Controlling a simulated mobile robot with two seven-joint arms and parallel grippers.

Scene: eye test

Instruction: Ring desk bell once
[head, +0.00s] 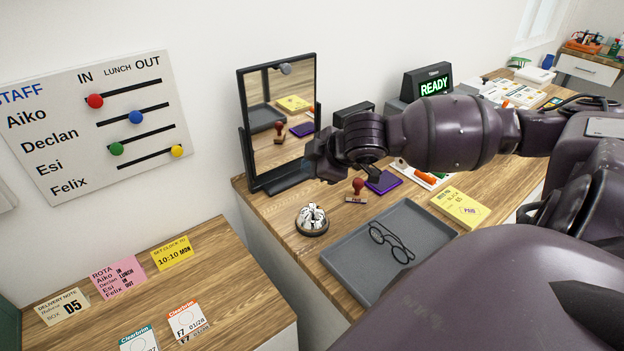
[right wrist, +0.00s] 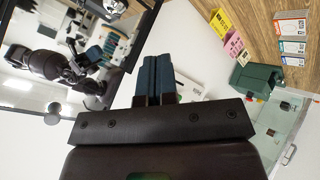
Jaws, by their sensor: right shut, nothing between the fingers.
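The desk bell (head: 312,220) is a silver dome on a dark base, upright on the wooden counter in front of the mirror. My right gripper (head: 320,165) is in front of the mirror's lower right part, above and slightly right of the bell in the head view, and apart from it. The right wrist view shows its two fingers (right wrist: 157,68) pressed together with nothing between them. My left gripper is not in view.
A framed mirror (head: 247,115) stands behind the bell. A grey tray (head: 350,262) with black glasses (head: 391,241) is to the right. A red-handled stamp (head: 357,188) and purple pad (head: 384,182) lie nearby. A lower desk (head: 235,262) holds notes and cards.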

